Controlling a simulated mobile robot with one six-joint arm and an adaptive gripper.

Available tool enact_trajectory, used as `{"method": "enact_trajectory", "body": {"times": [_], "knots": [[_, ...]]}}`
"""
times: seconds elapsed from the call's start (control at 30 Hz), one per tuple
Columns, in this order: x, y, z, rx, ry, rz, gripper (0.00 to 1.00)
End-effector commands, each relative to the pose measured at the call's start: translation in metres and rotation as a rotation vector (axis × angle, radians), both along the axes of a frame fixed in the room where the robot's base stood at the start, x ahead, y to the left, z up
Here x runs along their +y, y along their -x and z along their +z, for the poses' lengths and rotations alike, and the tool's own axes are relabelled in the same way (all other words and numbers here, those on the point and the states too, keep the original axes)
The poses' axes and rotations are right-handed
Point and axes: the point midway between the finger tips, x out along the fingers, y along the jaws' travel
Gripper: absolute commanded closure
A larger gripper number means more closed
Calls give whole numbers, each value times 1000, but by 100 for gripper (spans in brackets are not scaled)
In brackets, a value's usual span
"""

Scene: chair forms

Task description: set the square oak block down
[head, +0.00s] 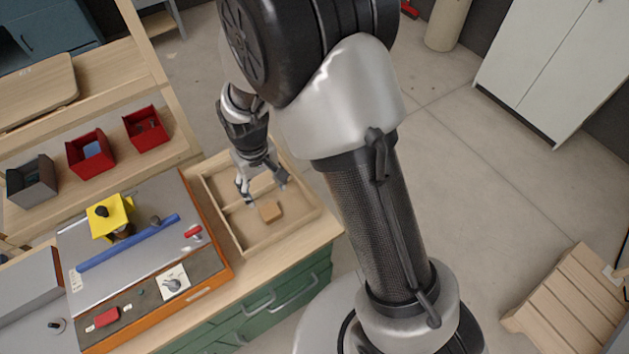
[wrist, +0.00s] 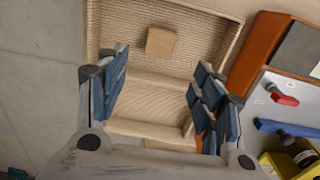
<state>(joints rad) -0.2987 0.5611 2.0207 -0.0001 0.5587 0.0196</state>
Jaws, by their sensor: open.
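The square oak block (head: 270,211) is a small light-brown block lying on the floor of a shallow wooden tray (head: 259,247). In the wrist view the block (wrist: 161,43) sits in the larger compartment of the tray (wrist: 92,30), apart from the tray's walls. My gripper (head: 263,189) is over the tray, just behind the block in the head view. In the wrist view my gripper (wrist: 158,90) has its fingers wide apart with nothing between them. The block lies beyond the fingertips, untouched.
A machine with an orange base (head: 222,273), a blue bar (head: 128,243) and a yellow part (head: 108,216) stands left of the tray. Red bins (head: 91,153) and a grey bin (head: 31,182) stand on a shelf behind. A wooden slatted crate (head: 572,305) is at the right.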

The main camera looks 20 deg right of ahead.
Motion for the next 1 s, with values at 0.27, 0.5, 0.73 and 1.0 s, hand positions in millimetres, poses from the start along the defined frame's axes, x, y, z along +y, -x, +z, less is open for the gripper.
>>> {"method": "enact_trajectory", "body": {"times": [0.27, 0.5, 0.73, 1.0], "knots": [[-34, 16, 94, -97, -26, -64, 39], [-80, 76, 189, -220, -46, -152, 39], [-112, 149, 235, -333, -55, -230, 39], [-125, 193, 244, -400, -55, -275, 39]]}}
